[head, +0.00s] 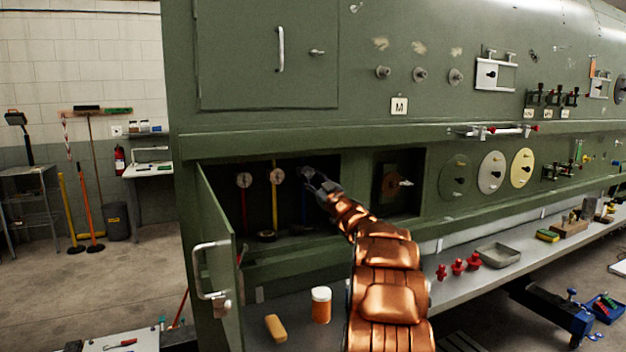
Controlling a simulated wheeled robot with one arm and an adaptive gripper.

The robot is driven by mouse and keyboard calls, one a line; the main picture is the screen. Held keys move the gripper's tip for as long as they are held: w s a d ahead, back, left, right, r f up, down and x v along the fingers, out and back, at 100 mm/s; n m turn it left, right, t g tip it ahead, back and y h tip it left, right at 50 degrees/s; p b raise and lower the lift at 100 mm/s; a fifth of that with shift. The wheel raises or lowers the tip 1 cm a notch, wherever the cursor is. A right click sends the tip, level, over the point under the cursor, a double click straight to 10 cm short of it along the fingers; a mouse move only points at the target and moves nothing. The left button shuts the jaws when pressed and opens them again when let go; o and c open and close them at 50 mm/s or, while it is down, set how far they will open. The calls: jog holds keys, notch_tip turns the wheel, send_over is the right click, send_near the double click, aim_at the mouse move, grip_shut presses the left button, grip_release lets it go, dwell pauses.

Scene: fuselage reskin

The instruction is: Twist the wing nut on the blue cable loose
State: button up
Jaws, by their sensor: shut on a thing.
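An open bay (262,170) in the green fuselage side holds a red cable (244,208), a yellow cable (276,205) and a blue cable (304,212), side by side. Round pale fittings top the red and yellow cables. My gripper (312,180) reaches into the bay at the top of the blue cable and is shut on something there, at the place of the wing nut. The fingers and the dark bay hide the wing nut, so its shape and turn cannot be made out.
The bay's hinged door (219,240) stands open on the left. A second recess (399,185) with an orange-brown part lies to the right. Below, the shelf holds an orange jar (320,306), a yellow block (275,328), red knobs (459,267) and a grey tray (498,255).

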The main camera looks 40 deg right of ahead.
jog(key=shift+a+m+h, duration=0.1)
jog(key=shift+m+h, duration=0.7)
jog(key=shift+m, duration=0.7)
jog(key=shift+a+m+h, duration=0.1)
jog(key=shift+m+h, duration=0.7)
jog(key=shift+m, duration=0.7)
jog(key=o, duration=1.1)
jog(key=shift+o, duration=0.2)
jog(key=shift+g, duration=0.3)
jog(key=shift+s+f, duration=0.25)
jog(key=shift+s, duration=0.35)
jog(key=v, duration=1)
jog(key=shift+s+a+f, duration=0.15)
jog(key=shift+s+a, duration=0.05)
jog(key=shift+a, duration=0.05)
